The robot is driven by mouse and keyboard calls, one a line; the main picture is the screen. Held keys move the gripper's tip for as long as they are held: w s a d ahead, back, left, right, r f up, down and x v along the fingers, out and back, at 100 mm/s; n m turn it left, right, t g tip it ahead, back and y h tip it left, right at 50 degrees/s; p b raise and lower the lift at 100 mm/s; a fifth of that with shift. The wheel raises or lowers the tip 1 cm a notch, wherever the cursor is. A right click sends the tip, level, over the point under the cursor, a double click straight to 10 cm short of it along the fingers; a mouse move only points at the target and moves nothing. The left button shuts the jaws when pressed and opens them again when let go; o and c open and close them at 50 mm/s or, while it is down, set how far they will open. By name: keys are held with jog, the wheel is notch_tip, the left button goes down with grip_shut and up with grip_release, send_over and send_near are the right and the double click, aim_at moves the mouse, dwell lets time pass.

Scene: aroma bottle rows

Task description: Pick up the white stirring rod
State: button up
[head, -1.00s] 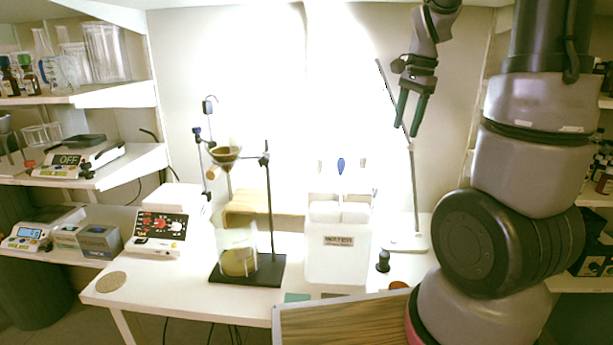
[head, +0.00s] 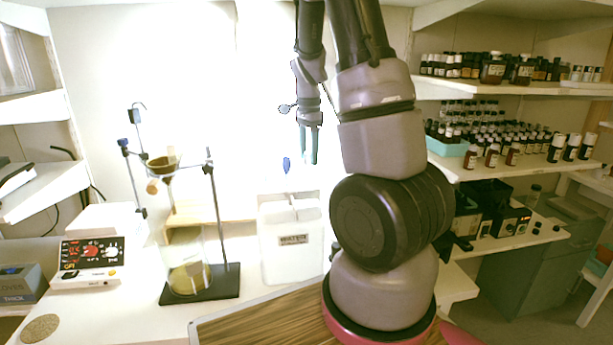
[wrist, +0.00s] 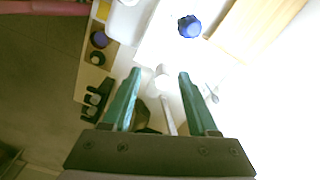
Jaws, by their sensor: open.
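My gripper (head: 309,155) hangs in the air with its green fingers pointing down, above and behind the white box, in the head view. In the wrist view my gripper (wrist: 160,75) is open, with nothing clasped between its fingers. A pale rod-like piece (wrist: 169,118) with a wider white end shows below, between the fingers in the picture. I cannot tell for sure whether it is the white stirring rod. No stirring rod can be made out clearly in the head view, where the bright back of the table is washed out.
A white labelled box (head: 291,257) stands on the table. A black stand (head: 218,225) with a funnel and a beaker (head: 189,277) is left of it. A blue-topped item shows near the box (head: 286,164) and in the wrist view (wrist: 190,27). Bottle shelves (head: 500,88) are at right.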

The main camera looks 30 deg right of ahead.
aim_at(307, 165)
jog(key=f, duration=0.3)
jog(key=shift+w+a+f, duration=0.15)
jog(key=shift+w+f, duration=0.05)
jog(key=shift+f, duration=0.2)
grip_shut()
jog(key=shift+r, duration=0.1)
notch_tip(307, 165, up, 9)
jog(key=shift+r, duration=0.45)
